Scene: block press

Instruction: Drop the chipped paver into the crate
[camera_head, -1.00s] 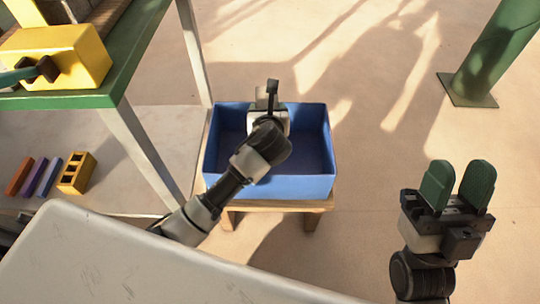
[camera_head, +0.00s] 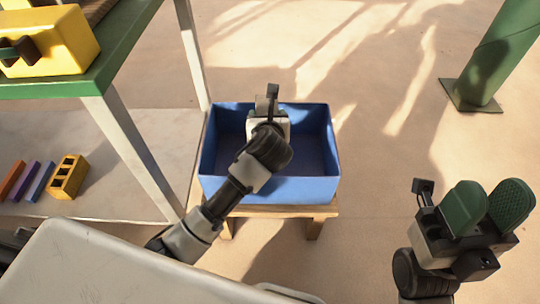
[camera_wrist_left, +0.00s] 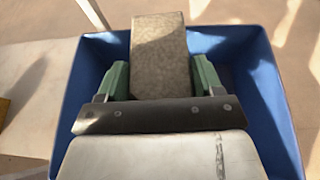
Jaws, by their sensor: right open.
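A grey-brown paver (camera_wrist_left: 159,55) shows in the left wrist view between the green fingers of my left gripper (camera_wrist_left: 162,80), which is shut on it. No chip can be made out on the visible face. The blue crate (camera_head: 270,189) stands in the middle of the head view, and its blue wall surrounds the gripper and paver in the left wrist view (camera_wrist_left: 270,105). My left gripper is over the crate; its fingers and the paver are hidden in the head view by my arm. My right gripper (camera_head: 490,208) is open and empty at the lower right.
The crate rests on a low wooden stand (camera_head: 315,212). A green-topped table (camera_head: 112,60) with a yellow block-shaped part (camera_head: 55,42) is at left. Coloured bars and a yellow holed block (camera_head: 68,177) lie on its lower shelf. A green post (camera_head: 490,65) stands at right.

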